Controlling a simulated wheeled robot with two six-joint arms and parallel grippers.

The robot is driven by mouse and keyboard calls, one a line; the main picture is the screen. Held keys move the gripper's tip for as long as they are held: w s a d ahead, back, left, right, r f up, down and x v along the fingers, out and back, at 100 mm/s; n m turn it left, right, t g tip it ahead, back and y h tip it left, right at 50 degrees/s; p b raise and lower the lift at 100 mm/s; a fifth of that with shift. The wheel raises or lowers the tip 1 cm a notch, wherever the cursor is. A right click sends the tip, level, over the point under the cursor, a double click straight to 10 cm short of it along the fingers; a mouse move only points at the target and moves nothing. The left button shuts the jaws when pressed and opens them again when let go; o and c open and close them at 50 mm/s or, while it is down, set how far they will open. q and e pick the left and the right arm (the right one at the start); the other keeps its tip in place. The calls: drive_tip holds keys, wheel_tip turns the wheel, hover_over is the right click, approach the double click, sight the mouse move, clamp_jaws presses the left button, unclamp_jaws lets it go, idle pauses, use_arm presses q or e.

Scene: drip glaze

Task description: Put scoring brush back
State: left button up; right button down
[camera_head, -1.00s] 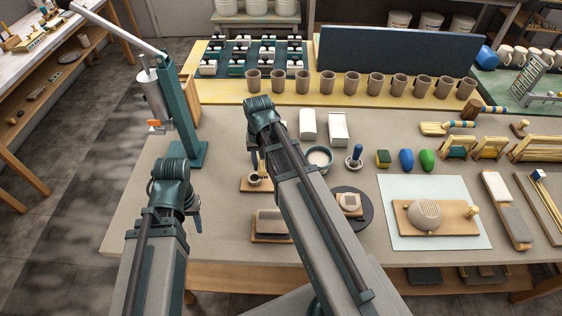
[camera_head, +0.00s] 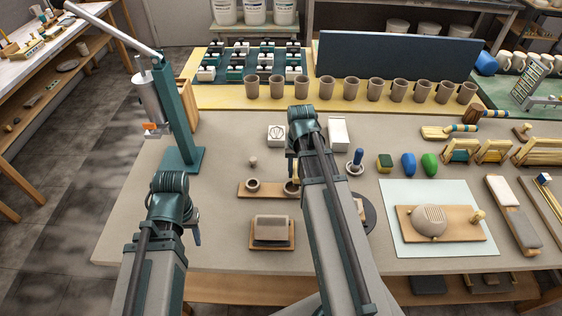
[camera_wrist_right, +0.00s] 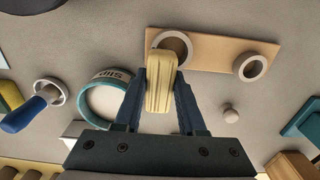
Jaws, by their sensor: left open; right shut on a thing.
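The scoring brush (camera_wrist_right: 160,82), a pale yellow ribbed block from this angle, is between the closed fingers of my right gripper (camera_wrist_right: 158,98). The brush overlaps the edge of one round holder (camera_wrist_right: 178,42) on a wooden board (camera_wrist_right: 215,52); I cannot tell whether it is inside or above it. A second round holder (camera_wrist_right: 252,67) on the board is empty. In the head view the wooden board (camera_head: 268,196) lies left of my right forearm, which hides most of my right gripper (camera_head: 291,172). My left gripper (camera_head: 196,236) hangs at the table's left front, empty.
A slip bowl (camera_wrist_right: 108,98) and a blue-handled tool (camera_wrist_right: 30,112) are close beside the right gripper. A small pale knob (camera_wrist_right: 229,115) stands near the board. A clay block on a board (camera_head: 271,231) lies in front. The table's left front is clear.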

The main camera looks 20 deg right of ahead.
use_arm(q)
drive_tip(key=shift+f+b, duration=0.35)
drive_tip(key=shift+f, duration=0.1)
use_arm(e)
hover_over(281, 166)
drive_tip(key=s, duration=0.1)
drive_tip(key=shift+f, duration=0.5)
use_arm(q)
wheel_tip(281, 166, down, 4)
drive_tip(key=b, duration=0.4)
use_arm(e)
drive_tip(key=f, duration=0.3)
drive_tip(key=shift+w+f, duration=0.4)
use_arm(q)
drive_tip(key=shift+r, duration=0.2)
use_arm(e)
drive_tip(key=shift+r, duration=0.15)
use_arm(q)
drive_tip(key=shift+f, duration=0.15)
use_arm(e)
drive_tip(key=c, duration=0.9)
unclamp_jaws()
drive_tip(key=shift+f, duration=0.25)
drive_tip(key=shift+c, duration=0.2)
drive_tip(key=o, duration=0.4)
drive_tip(key=shift+r, duration=0.1)
drive_tip(key=shift+o, duration=0.2)
